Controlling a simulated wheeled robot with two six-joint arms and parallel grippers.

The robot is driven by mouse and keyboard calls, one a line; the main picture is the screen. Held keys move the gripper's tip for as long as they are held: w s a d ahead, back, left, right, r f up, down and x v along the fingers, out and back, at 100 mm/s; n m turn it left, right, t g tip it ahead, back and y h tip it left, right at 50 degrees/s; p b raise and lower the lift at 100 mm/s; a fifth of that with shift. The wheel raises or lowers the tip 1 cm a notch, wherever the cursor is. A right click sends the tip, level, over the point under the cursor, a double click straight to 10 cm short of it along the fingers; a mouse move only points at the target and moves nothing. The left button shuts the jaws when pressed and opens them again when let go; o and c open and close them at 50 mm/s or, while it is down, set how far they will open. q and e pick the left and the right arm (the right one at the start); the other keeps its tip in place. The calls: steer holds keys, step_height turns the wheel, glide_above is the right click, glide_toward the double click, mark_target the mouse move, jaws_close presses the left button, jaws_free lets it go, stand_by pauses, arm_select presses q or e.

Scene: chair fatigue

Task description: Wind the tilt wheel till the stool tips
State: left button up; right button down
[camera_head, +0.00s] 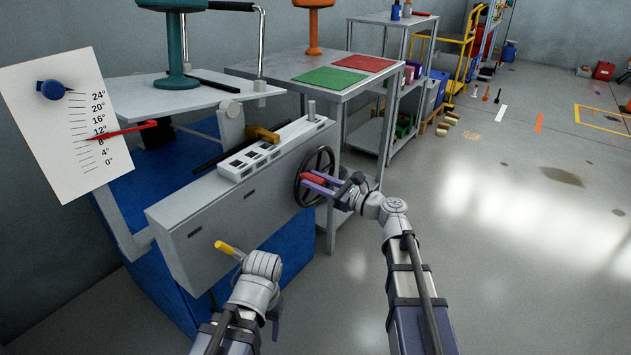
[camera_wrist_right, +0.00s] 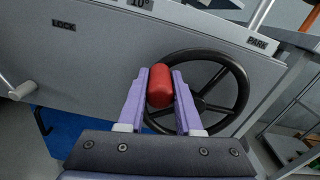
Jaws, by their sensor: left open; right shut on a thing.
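The dark tilt wheel (camera_head: 302,189) is on the right end of the grey machine panel (camera_head: 215,215). My right gripper (camera_head: 313,181) is shut on the wheel's red handle (camera_wrist_right: 159,85), with a purple finger on each side. The teal stool (camera_head: 177,48) stands on the pale tilting platform (camera_head: 150,95); its top is cut off by the frame. The red pointer (camera_head: 118,132) crosses the middle of the angle scale (camera_head: 62,137), near 8° to 12°. My left gripper (camera_head: 262,264) is low by the panel, near a yellow-ended lever (camera_head: 229,249); its fingers are mostly hidden.
The right wrist view shows LOCK (camera_wrist_right: 63,24) and PARK (camera_wrist_right: 257,43) labels on the panel. A blue knob (camera_head: 52,90) sits on the scale board. Behind the machine is a table with green (camera_head: 329,78) and red mats. Open floor lies to the right.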

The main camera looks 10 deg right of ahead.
steer(key=shift+w+d+r+m+p, duration=0.2)
steer(key=shift+r+m+p, duration=0.25)
steer(key=shift+m+p, duration=0.05)
steer(key=shift+w+d+r+m+p, duration=0.3)
steer(key=shift+m, duration=0.4)
steer(key=c, duration=0.6)
jaws_free()
steer(key=shift+v, duration=3.9)
